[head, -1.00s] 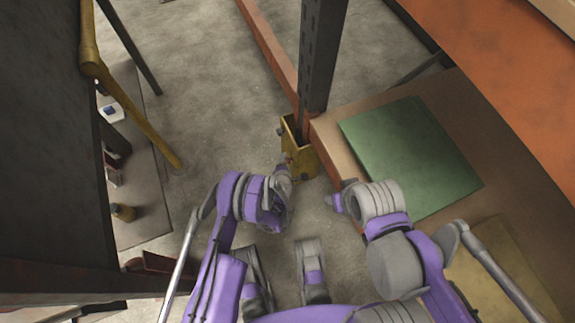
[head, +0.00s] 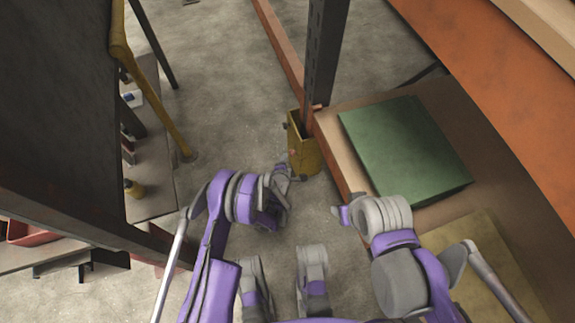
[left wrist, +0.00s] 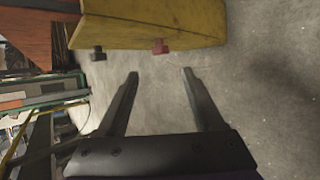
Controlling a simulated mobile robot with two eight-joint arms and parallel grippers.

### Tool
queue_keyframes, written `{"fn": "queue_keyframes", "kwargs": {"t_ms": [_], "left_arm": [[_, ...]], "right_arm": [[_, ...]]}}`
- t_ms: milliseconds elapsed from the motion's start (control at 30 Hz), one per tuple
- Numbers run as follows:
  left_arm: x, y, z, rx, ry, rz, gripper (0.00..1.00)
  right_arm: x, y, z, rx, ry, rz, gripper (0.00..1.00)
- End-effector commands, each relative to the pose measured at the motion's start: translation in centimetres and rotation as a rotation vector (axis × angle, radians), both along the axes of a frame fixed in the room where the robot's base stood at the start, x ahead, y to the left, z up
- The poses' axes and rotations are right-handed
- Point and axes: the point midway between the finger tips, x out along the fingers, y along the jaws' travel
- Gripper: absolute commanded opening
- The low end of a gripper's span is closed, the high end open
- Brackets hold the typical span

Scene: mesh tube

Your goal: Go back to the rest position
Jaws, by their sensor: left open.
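My left gripper (head: 283,172) is at the end of the purple and grey arm on the left, just below the yellow post guard in the head view. In the left wrist view its two dark fingers (left wrist: 160,73) are spread with nothing between them, over grey floor. My right gripper (head: 342,214) points inward at the end of the other bent arm, near the shelf edge. Its fingers are too small and hidden to read. Nothing is seen held by either arm.
The yellow post guard (head: 304,153) stands at the foot of a dark upright (head: 325,50), close to my left gripper; it also shows in the left wrist view (left wrist: 150,22). A green box (head: 405,148) lies on the right shelf (head: 350,165). Bare floor (head: 220,90) lies ahead.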

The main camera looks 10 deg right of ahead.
Motion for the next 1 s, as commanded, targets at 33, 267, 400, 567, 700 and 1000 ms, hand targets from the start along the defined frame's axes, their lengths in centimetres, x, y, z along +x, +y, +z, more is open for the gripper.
{"fn": "queue_keyframes", "kwargs": {"t_ms": [33,267,400,567,700,1000], "left_arm": [[0.0,0.0,0.0,0.0,0.0,0.0,0.69],[0.0,0.0,0.0,0.0,0.0,0.0,0.69],[0.0,0.0,0.0,0.0,0.0,0.0,0.69],[0.5,0.6,1.4,0.031,0.001,-0.015,0.69],[1.6,2.7,5.9,0.136,0.002,-0.076,0.69],[0.8,9.6,18.2,0.439,0.024,-0.289,0.69]], "right_arm": [[0.0,0.0,0.0,0.0,0.0,0.0,0.5],[0.0,0.0,0.0,0.0,0.0,0.0,0.5],[0.0,0.0,0.0,0.0,0.0,0.0,0.5],[0.0,0.0,0.0,0.0,0.0,0.0,0.5],[0.0,0.0,0.0,0.0,0.0,0.0,0.5],[0.0,0.0,0.0,0.0,0.0,0.0,0.5]]}}
